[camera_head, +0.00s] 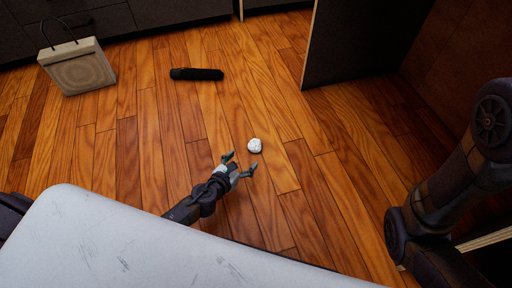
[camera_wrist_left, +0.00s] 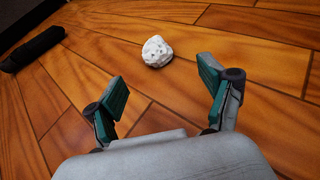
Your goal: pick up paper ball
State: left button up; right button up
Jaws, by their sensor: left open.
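The paper ball (camera_head: 254,145) is small, white and crumpled and lies on the wooden floor near the middle of the head view. It also shows in the left wrist view (camera_wrist_left: 157,51), beyond the fingertips. My left gripper (camera_head: 241,163) is open and empty, just short of the ball, with its fingers pointing towards it. In the left wrist view the two teal-padded fingers (camera_wrist_left: 160,84) are spread apart and the ball lies ahead of the gap, not between them. The right gripper is not in view; only my right arm shows at the right.
A black cylindrical object (camera_head: 196,74) lies on the floor beyond the ball, to the left. A beige bag (camera_head: 77,67) with dark handles stands at the upper left. Dark cabinets (camera_head: 160,10) line the back, and a dark panel (camera_head: 358,45) stands at the upper right. The floor around the ball is clear.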

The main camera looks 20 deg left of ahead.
aim_at(253, 149)
pick_arm(q)
jog(key=b+x, duration=0.1)
jog(key=x, duration=0.3)
jog(key=shift+w+f, duration=0.25)
jog(key=b+x, duration=0.1)
jog(key=x, duration=0.1)
jog(key=b+x, duration=0.2)
jog(key=shift+w+a+f, duration=0.1)
jog(key=shift+a+f, duration=0.05)
jog(key=shift+f, duration=0.2)
jog(key=shift+w+b, duration=0.3)
jog(key=shift+w, duration=0.15)
jog(key=c, duration=0.8)
